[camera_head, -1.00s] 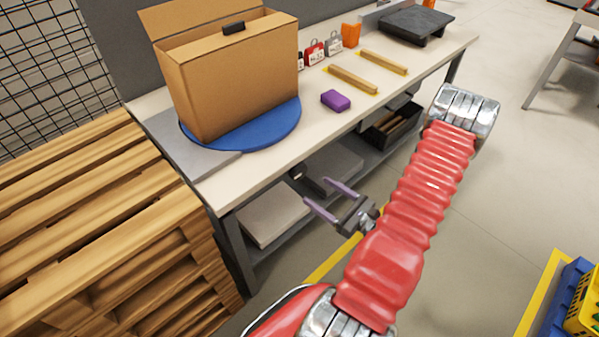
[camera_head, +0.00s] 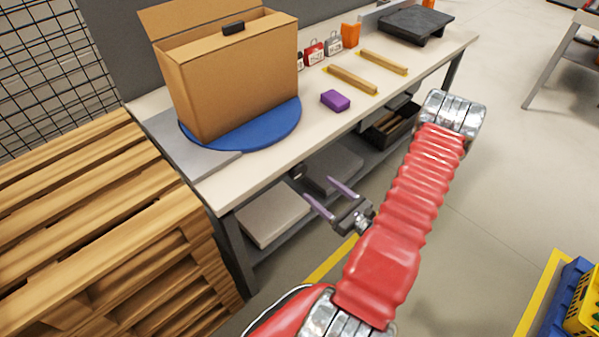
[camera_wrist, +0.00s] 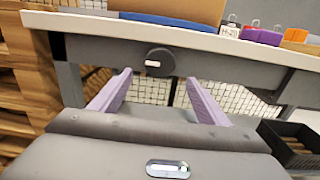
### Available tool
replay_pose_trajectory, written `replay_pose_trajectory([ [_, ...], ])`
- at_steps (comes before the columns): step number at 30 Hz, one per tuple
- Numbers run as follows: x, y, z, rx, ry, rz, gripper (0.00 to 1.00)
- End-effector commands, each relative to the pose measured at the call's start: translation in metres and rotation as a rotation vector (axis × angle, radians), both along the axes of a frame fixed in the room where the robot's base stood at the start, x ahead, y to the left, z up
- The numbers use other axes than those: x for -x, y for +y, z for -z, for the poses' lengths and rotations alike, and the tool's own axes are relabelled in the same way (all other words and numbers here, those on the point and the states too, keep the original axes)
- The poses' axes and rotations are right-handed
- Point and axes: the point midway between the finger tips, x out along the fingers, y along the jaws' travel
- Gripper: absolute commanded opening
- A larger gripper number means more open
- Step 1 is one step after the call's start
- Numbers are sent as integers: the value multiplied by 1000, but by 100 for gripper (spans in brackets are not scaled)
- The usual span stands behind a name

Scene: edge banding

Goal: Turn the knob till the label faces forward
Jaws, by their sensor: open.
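The dark round knob (camera_wrist: 160,60) sits on the grey front rail under the workbench top in the wrist view. A small white label (camera_wrist: 153,63) shows on its face, left of the middle. The knob appears between and slightly above the fingertips, with no contact visible. In the head view my gripper (camera_head: 320,188) is in front of the bench, below its top edge.
The workbench (camera_head: 260,165) carries a cardboard box (camera_head: 240,80) on a blue disc (camera_head: 270,130), and a purple block (camera_head: 335,100). Wooden pallets (camera_head: 110,210) stand close at the left. Grey boxes (camera_head: 270,213) and a black bin (camera_wrist: 295,145) are on the lower shelf.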

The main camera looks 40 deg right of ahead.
Motion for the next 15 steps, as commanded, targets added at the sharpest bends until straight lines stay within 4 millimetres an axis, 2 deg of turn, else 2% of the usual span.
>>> replay_pose_trajectory([
  [15, -58, 3, 0, 1, 0, -4, 69],
])
